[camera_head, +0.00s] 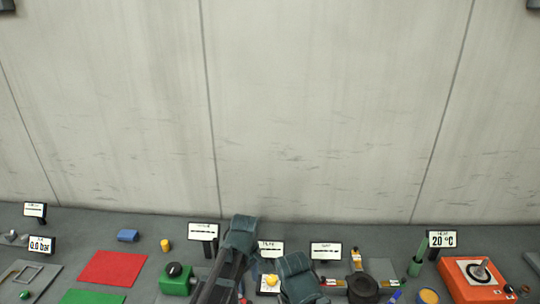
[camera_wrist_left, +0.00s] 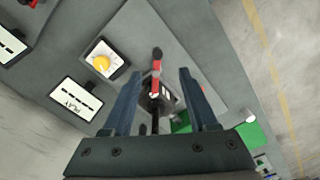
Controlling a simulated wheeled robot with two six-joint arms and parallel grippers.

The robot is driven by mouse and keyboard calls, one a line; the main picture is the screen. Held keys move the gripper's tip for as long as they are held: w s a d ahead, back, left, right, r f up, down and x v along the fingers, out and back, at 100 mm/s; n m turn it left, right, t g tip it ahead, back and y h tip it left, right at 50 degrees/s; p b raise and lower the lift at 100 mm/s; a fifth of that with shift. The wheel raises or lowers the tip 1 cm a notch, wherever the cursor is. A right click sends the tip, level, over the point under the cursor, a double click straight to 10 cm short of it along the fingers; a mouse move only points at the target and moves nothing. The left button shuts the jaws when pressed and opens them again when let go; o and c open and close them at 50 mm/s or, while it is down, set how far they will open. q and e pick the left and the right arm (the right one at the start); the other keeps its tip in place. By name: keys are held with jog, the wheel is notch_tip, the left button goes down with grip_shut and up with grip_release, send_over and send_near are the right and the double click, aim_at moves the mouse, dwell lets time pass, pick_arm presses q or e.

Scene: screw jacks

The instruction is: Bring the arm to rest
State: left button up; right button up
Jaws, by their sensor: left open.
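My left gripper (camera_wrist_left: 158,74) shows in the left wrist view with its two blue-grey fingers spread apart. No object is clasped between them. A red-and-black lever (camera_wrist_left: 156,75) on a small block shows in the gap between the fingers, and I cannot tell how far below them it is. In the head view my left arm (camera_head: 238,245) rises from the bottom edge and bends over the bench, and its fingers cannot be made out there.
A green box (camera_head: 176,280), a black round part (camera_head: 362,287) and an orange hot plate (camera_head: 476,280) stand on the bench. Red (camera_head: 112,268) and green mats lie left. A bare wall (camera_head: 300,110) stands behind.

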pick_arm(q)
jog(key=s+d+f+m+y+b, duration=0.1)
jog(key=s+d+f+m+b, duration=0.1)
jog(key=s+f+m+b, duration=1)
jog(key=shift+s+d+f+m, duration=0.15)
jog(key=shift+s+f+m, duration=0.2)
jog(key=shift+f+m, duration=0.6)
jog(key=shift+r+m, duration=0.25)
